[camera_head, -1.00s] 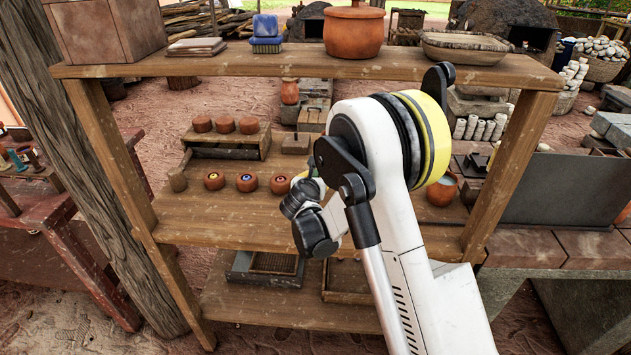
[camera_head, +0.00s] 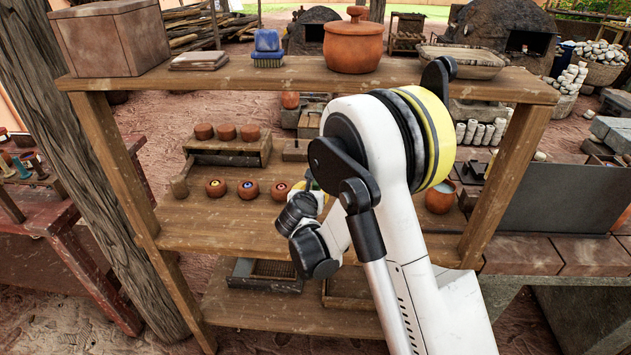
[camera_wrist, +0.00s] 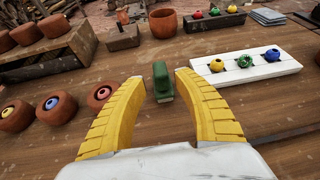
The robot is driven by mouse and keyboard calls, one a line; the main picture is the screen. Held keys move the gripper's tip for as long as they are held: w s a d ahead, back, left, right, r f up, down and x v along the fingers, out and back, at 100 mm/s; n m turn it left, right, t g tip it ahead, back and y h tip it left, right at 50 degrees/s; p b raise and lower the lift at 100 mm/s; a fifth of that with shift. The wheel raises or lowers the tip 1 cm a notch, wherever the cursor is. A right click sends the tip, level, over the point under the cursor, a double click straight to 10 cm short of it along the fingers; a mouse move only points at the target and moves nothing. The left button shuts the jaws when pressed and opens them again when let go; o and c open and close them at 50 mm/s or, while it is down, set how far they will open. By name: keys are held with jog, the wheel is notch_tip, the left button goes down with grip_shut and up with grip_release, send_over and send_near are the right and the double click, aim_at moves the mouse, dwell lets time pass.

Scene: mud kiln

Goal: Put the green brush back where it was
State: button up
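The green brush (camera_wrist: 161,82) shows in the wrist view between and just beyond the tips of my gripper's yellow fingers (camera_wrist: 161,86). The fingers are apart, with a narrow gap visible on each side of the brush, so my gripper looks open around it. I cannot tell whether the brush touches the shelf board. In the head view my gripper (camera_head: 314,190) is low over the middle shelf (camera_head: 220,222), mostly hidden by my arm, and the brush is not clearly visible there.
Three clay pots with coloured centres (camera_head: 249,189) stand left of my gripper. A white strip with coloured balls (camera_wrist: 246,66) lies to the right in the wrist view. A blue brush (camera_head: 267,45) and a lidded clay pot (camera_head: 353,45) stand on the top shelf.

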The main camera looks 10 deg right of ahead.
jog(key=s+d+r+m+g+y+p, duration=0.1)
jog(key=s+d+r+m+g, duration=0.1)
jog(key=s+r+m, duration=0.6)
jog(key=s+d+r+m+g+p, duration=0.1)
jog(key=s+r+m, duration=0.5)
jog(key=s, duration=0.4)
jog(key=s+a+r+m+g+y, duration=0.1)
jog(key=s+m+y, duration=0.3)
jog(key=s+m, duration=1.4)
jog(key=shift+s+g, duration=0.65)
jog(key=shift+g, duration=0.05)
